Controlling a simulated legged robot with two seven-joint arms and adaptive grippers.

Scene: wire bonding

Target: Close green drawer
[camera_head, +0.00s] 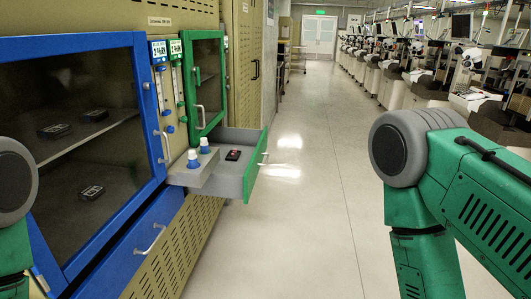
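The green drawer (255,172) is pulled out from the cabinet, left of the picture's middle. It has a green front with a pale bar handle (264,158) and a grey inside. A small dark item with red on it (233,155) lies in it. Two blue-and-white bottle-like items stand at its near side, one of them (204,146) further back. Neither of my grippers shows. Only green arm links of mine show at the left edge and on the right.
A blue-framed cabinet with a glass door (70,130) stands at the left, with a shut blue drawer (135,250) below. A green-framed door (205,85) is above the green drawer. The aisle floor (310,200) is clear. Workstations (420,75) line the right side.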

